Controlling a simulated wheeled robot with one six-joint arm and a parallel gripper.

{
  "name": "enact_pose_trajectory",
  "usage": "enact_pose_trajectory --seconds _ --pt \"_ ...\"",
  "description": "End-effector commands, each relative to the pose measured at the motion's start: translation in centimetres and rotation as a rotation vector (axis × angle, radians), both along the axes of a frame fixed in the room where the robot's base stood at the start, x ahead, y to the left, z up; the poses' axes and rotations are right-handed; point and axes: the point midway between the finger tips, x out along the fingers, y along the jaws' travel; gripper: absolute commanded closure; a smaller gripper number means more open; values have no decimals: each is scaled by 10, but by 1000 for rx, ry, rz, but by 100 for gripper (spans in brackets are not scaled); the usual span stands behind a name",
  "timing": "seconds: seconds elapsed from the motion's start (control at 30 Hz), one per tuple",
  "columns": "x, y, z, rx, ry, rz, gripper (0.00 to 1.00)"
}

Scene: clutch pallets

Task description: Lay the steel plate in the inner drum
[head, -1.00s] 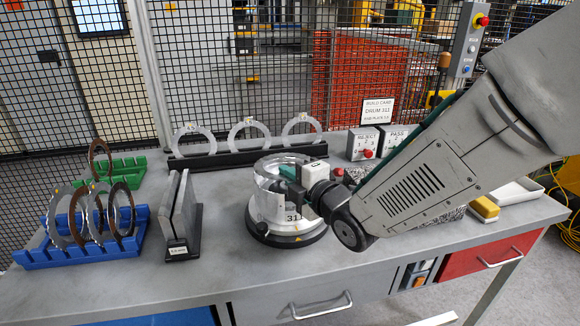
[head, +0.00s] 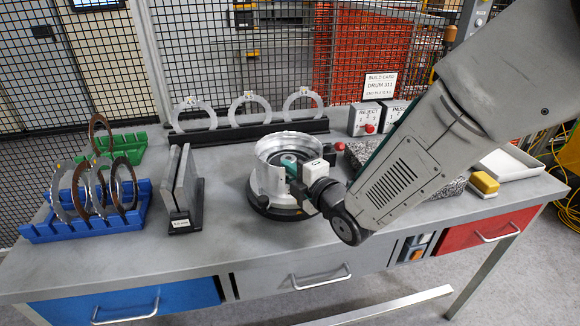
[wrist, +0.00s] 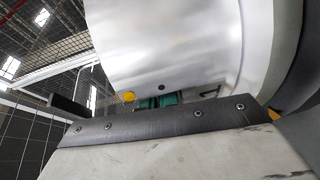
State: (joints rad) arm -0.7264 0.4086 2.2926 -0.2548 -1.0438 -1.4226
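The silver drum (head: 268,181) stands upright and open-topped on a round black base (head: 262,204) at mid-table. A smaller hub (head: 289,158) shows inside it. Grey toothed steel plates (head: 80,190) and brown plates (head: 126,180) stand in the blue rack (head: 60,232) at the left. My gripper (head: 297,180) is at the drum's right front side, at wall height. Its fingertips are mostly hidden, and I see no plate in it. In the wrist view, a pale shiny curved surface (wrist: 180,50) fills the upper middle; finger opening is unclear.
A dark double holder (head: 183,190) stands between rack and drum. A green rack (head: 125,150) is behind left, and a black rack of rings (head: 250,136) behind the drum. REJECT and PASS boxes (head: 364,119) and a white tray (head: 508,164) are at the right.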

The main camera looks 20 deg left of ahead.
Motion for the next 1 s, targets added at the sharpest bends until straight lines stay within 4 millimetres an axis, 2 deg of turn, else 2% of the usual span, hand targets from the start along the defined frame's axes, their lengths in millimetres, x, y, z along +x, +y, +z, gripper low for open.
enact_pose_trajectory --seconds 0.13,0.17,0.23,0.27,1.0 --pt "0 0 0 -1 1 1 100" --pt "0 0 0 -1 1 1 95" --pt "0 0 0 -1 1 1 75" --pt "0 0 -1 -2 1 1 72" --pt "-2 -2 -6 -10 11 0 73"
